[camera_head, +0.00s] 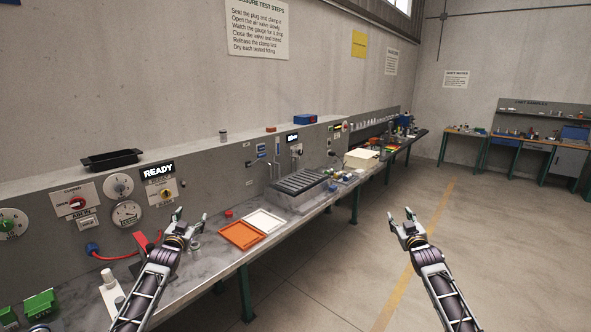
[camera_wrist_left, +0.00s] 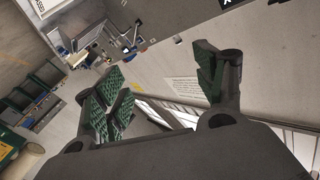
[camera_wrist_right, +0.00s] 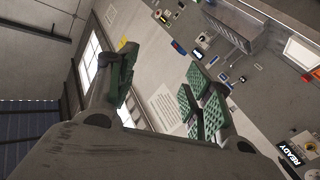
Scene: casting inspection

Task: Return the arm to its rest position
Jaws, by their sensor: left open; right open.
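My left gripper (camera_head: 187,226) is open over the near part of the workbench, left of the orange tray. Its spread fingers show empty in the left wrist view (camera_wrist_left: 165,85). My right gripper (camera_head: 404,219) is open and raised over the floor, to the right of the bench. Its fingers also show apart with nothing between them in the right wrist view (camera_wrist_right: 158,90). Both arms reach forward from the bottom of the head view.
The workbench (camera_head: 215,277) runs along the left wall. An orange tray (camera_head: 242,236), a white tray (camera_head: 281,216) and a grey ribbed unit (camera_head: 299,183) stand on it. A red lever (camera_head: 141,242) is close to my left gripper. The floor (camera_head: 345,265) at right is clear.

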